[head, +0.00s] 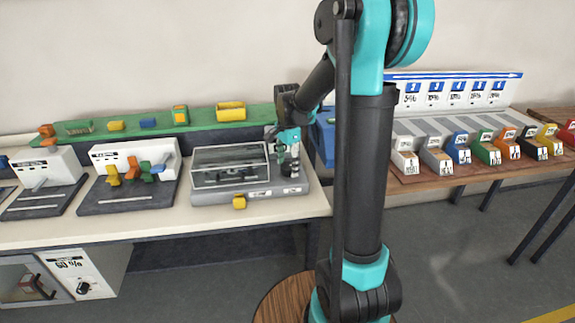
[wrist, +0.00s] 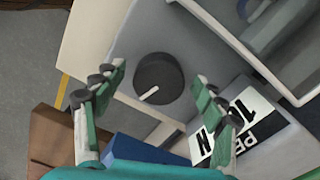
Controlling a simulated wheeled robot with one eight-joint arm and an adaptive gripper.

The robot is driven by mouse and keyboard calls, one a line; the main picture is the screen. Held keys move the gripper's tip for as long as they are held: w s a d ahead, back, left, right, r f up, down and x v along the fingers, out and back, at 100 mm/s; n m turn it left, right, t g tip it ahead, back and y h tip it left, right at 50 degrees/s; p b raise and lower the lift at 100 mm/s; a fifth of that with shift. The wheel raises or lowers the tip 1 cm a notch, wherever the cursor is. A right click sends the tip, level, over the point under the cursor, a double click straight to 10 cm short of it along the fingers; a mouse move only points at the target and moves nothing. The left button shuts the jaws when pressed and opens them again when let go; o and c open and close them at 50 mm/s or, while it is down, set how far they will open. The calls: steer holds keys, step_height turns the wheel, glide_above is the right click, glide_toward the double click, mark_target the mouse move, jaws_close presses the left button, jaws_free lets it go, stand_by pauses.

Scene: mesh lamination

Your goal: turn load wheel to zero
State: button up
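The load wheel (wrist: 160,82) is a round black knob with a white pointer line, on a grey panel in the wrist view. The pointer is toward the knob's lower left in that view. My gripper (wrist: 158,88) is open, with one green finger on each side of the wheel and gaps between fingers and wheel. A white label with "10" and "N" (wrist: 230,125) lies beside the wheel, partly covered by the right finger.
The machine has a clear-lidded chamber (head: 230,165). A yellow knob (head: 239,202) is on its front. A blue box (head: 326,135) stands close on the right. Grey units with coloured levers (head: 130,190) stand to the left. A green shelf (head: 150,130) runs behind.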

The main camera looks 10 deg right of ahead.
steer(key=c, duration=1.1)
steer(key=shift+n, duration=0.4)
steer(key=n, duration=0.4)
steer(key=shift+s+d+n, duration=0.1)
steer(key=shift+n, duration=0.2)
steer(key=n, duration=0.5)
steer(key=shift+d+n, duration=0.1)
steer(key=shift+n, duration=0.2)
steer(key=n, duration=0.5)
steer(key=shift+d, duration=0.15)
steer(key=n, duration=0.5)
steer(key=shift+d, duration=0.1)
steer(key=shift+n, duration=0.4)
